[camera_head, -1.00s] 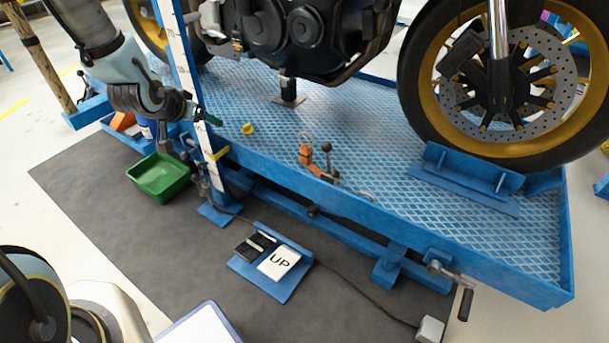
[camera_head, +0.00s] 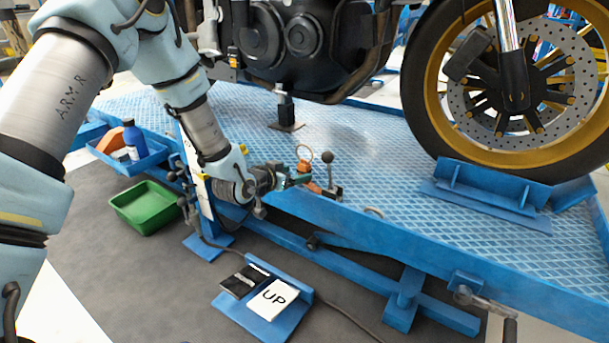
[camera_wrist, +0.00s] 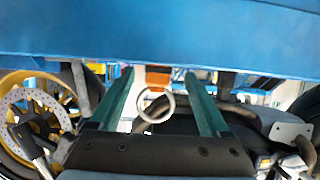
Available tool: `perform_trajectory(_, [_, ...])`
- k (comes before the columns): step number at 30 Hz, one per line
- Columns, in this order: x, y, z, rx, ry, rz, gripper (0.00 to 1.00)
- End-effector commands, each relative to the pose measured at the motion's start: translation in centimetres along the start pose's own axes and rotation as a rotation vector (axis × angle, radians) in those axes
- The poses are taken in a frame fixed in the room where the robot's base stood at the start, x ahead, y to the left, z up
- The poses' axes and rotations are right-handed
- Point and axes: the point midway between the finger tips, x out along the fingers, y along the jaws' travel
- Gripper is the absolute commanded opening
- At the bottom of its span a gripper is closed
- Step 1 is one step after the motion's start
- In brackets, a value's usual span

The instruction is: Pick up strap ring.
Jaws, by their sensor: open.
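The strap ring (camera_head: 311,153) is a thin, pale loop standing above an orange strap piece (camera_head: 313,187) near the blue platform's front edge. In the wrist view the ring (camera_wrist: 156,120) appears below the orange piece (camera_wrist: 157,76). My gripper (camera_head: 300,176) is at the platform edge, just left of the ring and orange piece. In the wrist view its two green fingers (camera_wrist: 160,75) are apart, with the ring seen between them. No contact shows, and the depth gap is unclear.
A black-knobbed lever (camera_head: 328,170) stands just right of the ring. Another ring (camera_head: 373,212) lies on the platform rim (camera_head: 430,240). The motorcycle's engine (camera_head: 300,45) and front wheel (camera_head: 425,100) stand behind. A green bin (camera_head: 145,207) and a blue tray (camera_head: 140,163) are at left.

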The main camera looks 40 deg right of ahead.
Motion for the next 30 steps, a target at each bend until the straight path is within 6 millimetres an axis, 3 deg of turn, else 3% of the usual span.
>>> perform_trajectory(13, [5.1, 0.3, 0.4, -0.001, 0.0, 0.0, 0.8])
perform_trajectory(22, [5.6, 0.2, 0.2, -0.001, -0.001, 0.0, 0.8])
perform_trajectory(30, [5.6, 0.2, 0.2, -0.001, -0.001, 0.0, 0.52])
